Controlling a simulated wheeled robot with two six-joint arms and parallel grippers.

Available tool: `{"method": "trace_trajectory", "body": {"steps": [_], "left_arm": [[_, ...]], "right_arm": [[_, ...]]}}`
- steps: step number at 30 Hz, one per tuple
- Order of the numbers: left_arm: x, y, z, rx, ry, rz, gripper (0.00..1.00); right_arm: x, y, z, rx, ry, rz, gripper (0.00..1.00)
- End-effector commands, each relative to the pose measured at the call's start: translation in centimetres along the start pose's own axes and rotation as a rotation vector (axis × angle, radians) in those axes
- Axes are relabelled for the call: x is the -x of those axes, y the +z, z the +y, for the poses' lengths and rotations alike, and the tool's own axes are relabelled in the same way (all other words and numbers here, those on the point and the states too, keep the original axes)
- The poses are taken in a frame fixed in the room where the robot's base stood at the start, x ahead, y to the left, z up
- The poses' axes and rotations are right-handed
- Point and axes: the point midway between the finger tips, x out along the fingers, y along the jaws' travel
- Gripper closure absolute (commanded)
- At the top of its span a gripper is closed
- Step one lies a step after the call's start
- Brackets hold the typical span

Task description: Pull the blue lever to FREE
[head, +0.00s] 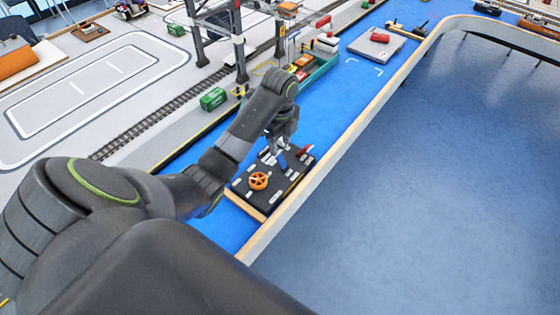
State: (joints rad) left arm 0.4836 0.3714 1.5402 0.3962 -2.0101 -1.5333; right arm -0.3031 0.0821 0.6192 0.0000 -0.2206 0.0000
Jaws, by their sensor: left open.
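The blue lever (283,163) stands on a dark control panel (246,197) at the near end of the blue strip. Its label is too small to read, so I cannot tell which mark it points to. My left gripper (279,149) is just above the panel with its jaws open, pointing down close to the lever's top. The gripper partly hides the lever, and I cannot tell whether they touch. My right gripper is not in view.
The panel also carries an orange handwheel (258,181) and a red part (305,153) near the lever. A raised wooden-topped rim (300,197) runs along the panel's right side. Crane legs (240,60) and a green container (212,99) stand beyond, to the left.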

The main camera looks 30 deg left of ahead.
Motion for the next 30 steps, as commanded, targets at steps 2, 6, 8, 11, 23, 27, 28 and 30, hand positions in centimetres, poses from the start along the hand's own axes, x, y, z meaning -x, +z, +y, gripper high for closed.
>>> {"method": "trace_trajectory", "body": {"steps": [2, 6, 8, 11, 23, 27, 28, 30], "left_arm": [[-1.5, 0.0, 0.0, 0.0, 0.0, 0.0, 0.58], [-3.0, 0.0, 0.0, 0.0, 0.0, 0.0, 0.58], [-3.7, 0.0, 0.0, 0.0, 0.0, 0.0, 0.58], [-4.7, 0.0, 0.0, 0.0, 0.0, 0.0, 0.58], [-7.4, 0.0, 0.0, 0.0, 0.0, 0.0, 0.58], [-7.3, 0.0, 0.0, 0.0, 0.0, 0.0, 0.59], [-7.3, 0.0, 0.0, 0.0, 0.0, 0.0, 0.63], [-7.3, 0.0, 0.0, 0.0, 0.0, 0.0, 0.73]], "right_arm": [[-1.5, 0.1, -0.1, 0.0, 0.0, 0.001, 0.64], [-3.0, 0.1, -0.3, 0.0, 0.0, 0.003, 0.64], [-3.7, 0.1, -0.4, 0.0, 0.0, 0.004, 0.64], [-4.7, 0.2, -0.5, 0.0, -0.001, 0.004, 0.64], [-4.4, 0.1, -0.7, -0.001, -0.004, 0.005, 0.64], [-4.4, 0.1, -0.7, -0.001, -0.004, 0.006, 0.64], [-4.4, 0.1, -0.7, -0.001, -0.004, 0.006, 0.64], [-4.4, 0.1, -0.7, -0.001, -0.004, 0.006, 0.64]]}}
